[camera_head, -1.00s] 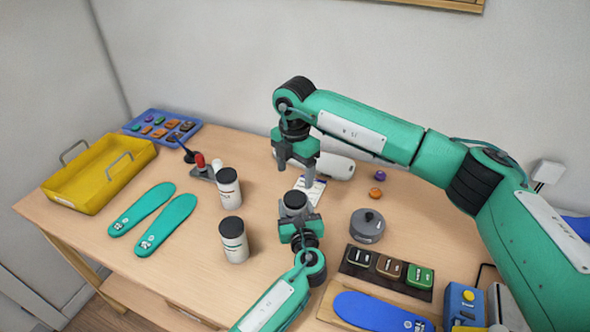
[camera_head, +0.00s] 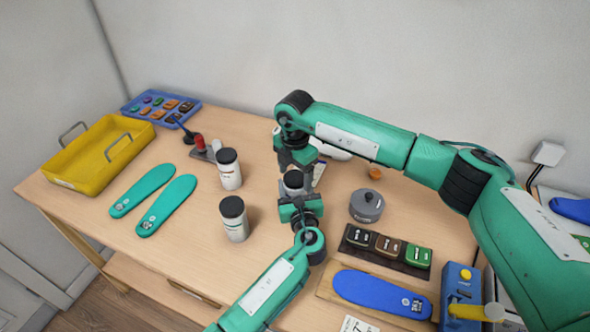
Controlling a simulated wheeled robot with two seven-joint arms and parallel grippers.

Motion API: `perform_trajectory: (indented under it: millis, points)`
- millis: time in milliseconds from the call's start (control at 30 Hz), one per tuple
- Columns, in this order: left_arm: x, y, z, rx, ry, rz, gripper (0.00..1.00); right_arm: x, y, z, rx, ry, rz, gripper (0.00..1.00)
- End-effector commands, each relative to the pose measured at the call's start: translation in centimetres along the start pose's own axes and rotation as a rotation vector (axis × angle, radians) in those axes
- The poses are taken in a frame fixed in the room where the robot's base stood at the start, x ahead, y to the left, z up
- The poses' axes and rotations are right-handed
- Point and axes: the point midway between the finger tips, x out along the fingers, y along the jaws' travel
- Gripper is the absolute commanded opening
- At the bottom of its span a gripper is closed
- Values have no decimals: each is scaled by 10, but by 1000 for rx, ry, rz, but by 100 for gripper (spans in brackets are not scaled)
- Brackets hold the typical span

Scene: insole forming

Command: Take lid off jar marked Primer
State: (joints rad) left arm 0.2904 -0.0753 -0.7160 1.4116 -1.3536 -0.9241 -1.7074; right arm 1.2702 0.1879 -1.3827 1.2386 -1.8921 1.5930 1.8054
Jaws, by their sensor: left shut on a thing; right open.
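A jar with a dark lid (camera_head: 293,180) stands upright between the fingers of my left gripper (camera_head: 300,206), which is shut on it. The jar's label is hidden, so I cannot read its name. My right gripper (camera_head: 296,160) is open and points down, just above or at the lid. I cannot tell whether its fingers touch the lid. Two more white jars with black lids stand to the left, a back one (camera_head: 230,172) and a front one (camera_head: 235,222). Their labels are too small to read.
Two teal insoles (camera_head: 165,205) and a yellow tray (camera_head: 70,170) lie at left. A grey lidded pot (camera_head: 366,207) and a dark holder with coloured blocks (camera_head: 386,249) are at right. A blue insole (camera_head: 375,291) lies in front. The table between jars and teal insoles is clear.

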Motion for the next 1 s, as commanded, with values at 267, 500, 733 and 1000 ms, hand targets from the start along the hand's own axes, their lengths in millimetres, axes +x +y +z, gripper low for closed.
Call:
perform_trajectory:
  millis: [267,500,733,1000]
  points:
    - [0,0,-1,1,1,0,0,0,0,0,-1,0,0,27]
    - [0,0,-1,1,1,0,0,0,0,0,-34,0,0,26]
    - [0,0,-1,1,1,0,0,-1,0,0,-347,-1,0,26]
    - [0,0,-1,1,2,0,0,-1,0,0,-799,-1,-1,26]
